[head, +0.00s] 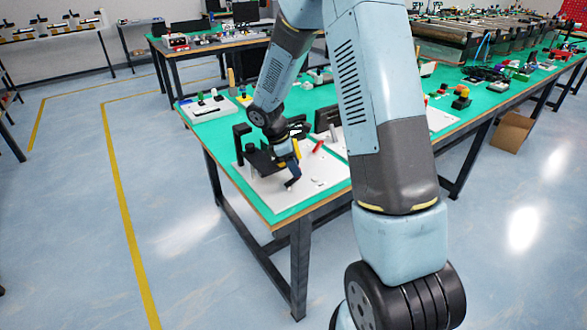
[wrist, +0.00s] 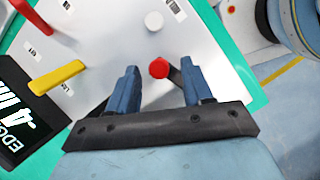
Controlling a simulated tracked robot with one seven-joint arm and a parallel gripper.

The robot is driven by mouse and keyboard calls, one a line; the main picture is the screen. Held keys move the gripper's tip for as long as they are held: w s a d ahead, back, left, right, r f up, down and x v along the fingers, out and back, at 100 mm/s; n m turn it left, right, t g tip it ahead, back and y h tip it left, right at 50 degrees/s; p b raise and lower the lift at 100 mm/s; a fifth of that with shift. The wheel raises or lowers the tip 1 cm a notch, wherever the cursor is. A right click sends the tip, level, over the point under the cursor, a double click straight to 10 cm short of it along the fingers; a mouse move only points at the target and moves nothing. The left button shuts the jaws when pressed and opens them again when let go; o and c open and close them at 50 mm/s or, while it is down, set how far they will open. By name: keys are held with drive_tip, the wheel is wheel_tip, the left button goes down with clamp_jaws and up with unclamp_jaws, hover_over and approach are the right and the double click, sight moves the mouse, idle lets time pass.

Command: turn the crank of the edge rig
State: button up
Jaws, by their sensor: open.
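The edge rig is a pale grey-white panel (wrist: 100,40) on the green table; in the head view the panel (head: 325,175) is at the near table corner. In the wrist view the crank's red knob (wrist: 159,68) sits between the fingertips of my gripper (wrist: 158,70), with a dark crank arm partly showing behind the right finger. My gripper is open, its blue fingers either side of the knob with a gap on each side. In the head view my gripper (head: 292,178) is low over the panel; the knob is not clearly visible there.
A yellow lever (wrist: 57,77), a red handle (wrist: 32,17) and a white peg (wrist: 154,20) stand up from the panel around my gripper. A black lettered box (wrist: 20,105) is at left. Other rigs (head: 208,103) stand farther along the table.

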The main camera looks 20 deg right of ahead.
drive_tip(key=shift+d+f, duration=0.25)
drive_tip(key=shift+f, duration=0.45)
clamp_jaws()
drive_tip(key=shift+a, duration=0.3)
drive_tip(key=shift+s+d, duration=0.1)
drive_tip(key=shift+d, duration=0.2)
